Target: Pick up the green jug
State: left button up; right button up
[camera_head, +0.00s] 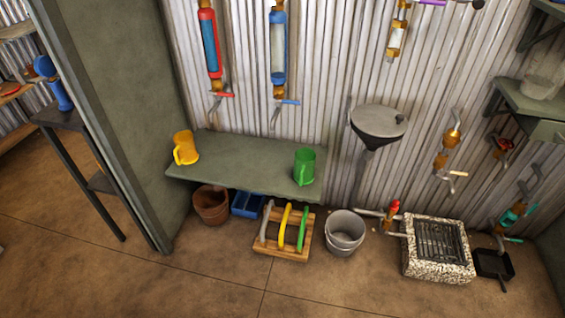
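The green jug (304,168) stands upright on the right end of a grey-green shelf (240,164) against the corrugated wall.
Below the shelf are a brown pot (211,205), a blue bin (247,204) and a wooden rack (283,245) with coloured handles. A metal bucket (344,233) and a stone grate block (437,249) stand to the right. The floor in front is clear.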

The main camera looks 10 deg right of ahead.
aim_at(305, 158)
jog(key=i+j+z, duration=0.4)
jog(key=i+j, duration=0.25)
jog(key=i+j+z, duration=0.25)
jog(key=j, duration=0.2)
jog(key=i+j+z, duration=0.2)
jog(key=j, duration=0.25)
